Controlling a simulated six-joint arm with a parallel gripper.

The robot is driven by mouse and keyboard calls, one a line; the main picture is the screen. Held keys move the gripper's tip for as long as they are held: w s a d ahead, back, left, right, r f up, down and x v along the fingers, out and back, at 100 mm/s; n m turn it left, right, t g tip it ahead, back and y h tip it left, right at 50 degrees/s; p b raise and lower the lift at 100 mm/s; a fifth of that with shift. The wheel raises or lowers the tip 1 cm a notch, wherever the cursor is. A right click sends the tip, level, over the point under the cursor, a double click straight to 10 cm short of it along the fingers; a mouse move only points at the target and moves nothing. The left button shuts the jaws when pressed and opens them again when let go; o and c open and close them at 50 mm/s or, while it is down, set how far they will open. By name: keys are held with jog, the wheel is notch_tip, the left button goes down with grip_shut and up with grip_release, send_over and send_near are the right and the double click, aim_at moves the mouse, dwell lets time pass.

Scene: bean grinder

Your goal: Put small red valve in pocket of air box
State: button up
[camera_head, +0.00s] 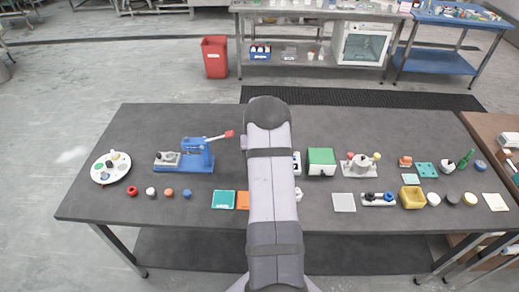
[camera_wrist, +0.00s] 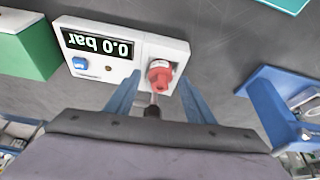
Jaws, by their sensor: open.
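The air box (camera_wrist: 108,60) is a white box with a display reading 0.0 bar, upside down in the wrist view. In the head view its edge (camera_head: 297,160) shows just right of my arm, which hides most of it. The small red valve (camera_wrist: 160,73) is at the right end of the box in the wrist view, with a pale collar around it. I cannot tell how deep it sits in a pocket. My gripper (camera_wrist: 159,80) is open, with one blue finger on each side of the valve. Contact with it is not clear. My arm hides the gripper in the head view.
A green box (camera_head: 321,161) stands close to the right of the air box. A blue machine with a red-tipped lever (camera_head: 197,155) stands at the left. A metal device (camera_head: 360,164) and a yellow tray (camera_head: 411,197) are to the right. The back of the table is clear.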

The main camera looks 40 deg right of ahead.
jog(key=b+v, duration=0.3)
jog(key=v, duration=0.9)
jog(key=shift+w+r, duration=0.1)
jog(key=s+a+n+g+y, duration=0.1)
jog(key=s+a+n, duration=0.1)
jog(key=a, duration=0.8)
jog(key=s+a+n+y, duration=0.1)
jog(key=s+a+n, duration=0.1)
jog(key=a, duration=0.9)
jog(key=s+a+n+g+y, duration=0.1)
jog(key=s+a+n, duration=0.3)
jog(key=s+a, duration=0.9)
jog(key=shift+s+a+f+g, duration=0.3)
jog(key=shift+s+g, duration=0.5)
jog(key=shift+s, duration=0.2)
jog(key=shift+c, duration=0.4)
